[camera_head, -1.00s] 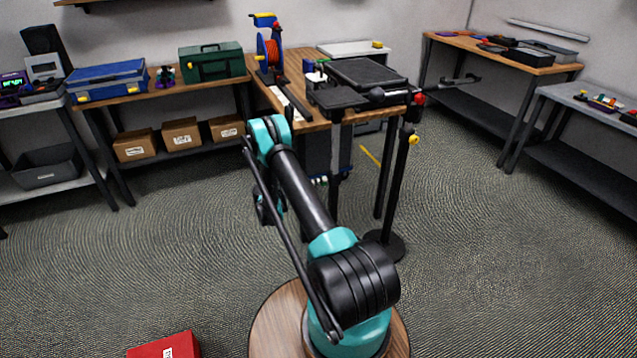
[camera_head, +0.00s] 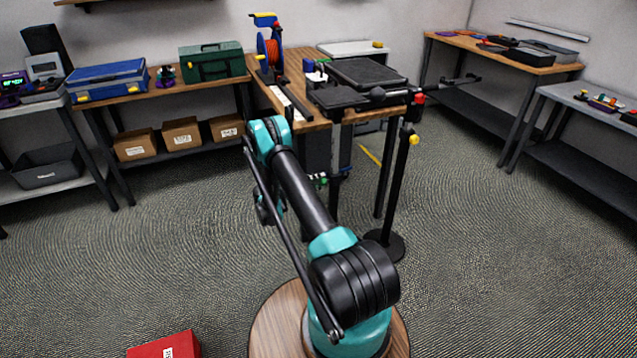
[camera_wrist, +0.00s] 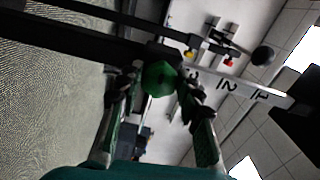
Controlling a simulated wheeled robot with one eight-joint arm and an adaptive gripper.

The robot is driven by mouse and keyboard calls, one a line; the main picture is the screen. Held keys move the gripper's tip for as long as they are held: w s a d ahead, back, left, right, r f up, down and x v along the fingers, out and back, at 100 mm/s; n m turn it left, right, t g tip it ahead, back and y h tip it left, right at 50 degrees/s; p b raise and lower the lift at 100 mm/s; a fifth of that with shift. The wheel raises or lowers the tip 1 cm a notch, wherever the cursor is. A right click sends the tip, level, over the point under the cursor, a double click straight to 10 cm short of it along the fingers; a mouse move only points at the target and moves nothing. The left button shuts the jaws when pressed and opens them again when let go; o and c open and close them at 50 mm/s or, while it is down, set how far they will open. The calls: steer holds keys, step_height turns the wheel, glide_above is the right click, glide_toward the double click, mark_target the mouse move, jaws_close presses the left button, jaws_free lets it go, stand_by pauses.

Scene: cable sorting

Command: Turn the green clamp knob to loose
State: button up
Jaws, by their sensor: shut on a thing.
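The green clamp knob (camera_wrist: 160,78) is a faceted round knob at the middle of the wrist view. My gripper (camera_wrist: 160,90) has one finger on each side of it and is shut on it. The knob sits against a dark bar (camera_wrist: 85,45) that crosses the upper left of that view. In the head view my arm reaches toward the near side of the wooden table (camera_head: 318,62). The gripper is mostly hidden there among dark parts below the table edge. A marked scale strip with figures shows behind the right finger; the knob's turn position cannot be read.
A black post stand (camera_head: 397,190) with a yellow knob (camera_head: 414,140) stands right of my arm. A red knob (camera_head: 419,99) is at the table's right corner. A cable reel (camera_head: 269,50) is on the table. A red box (camera_head: 165,346) lies on open floor.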

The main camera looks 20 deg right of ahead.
steer(key=shift+a+n, duration=0.1)
steer(key=shift+n, duration=0.6)
steer(key=o, duration=1.2)
steer(key=shift+c, duration=0.2)
steer(key=a, duration=1.2)
steer(key=shift+s, duration=0.2)
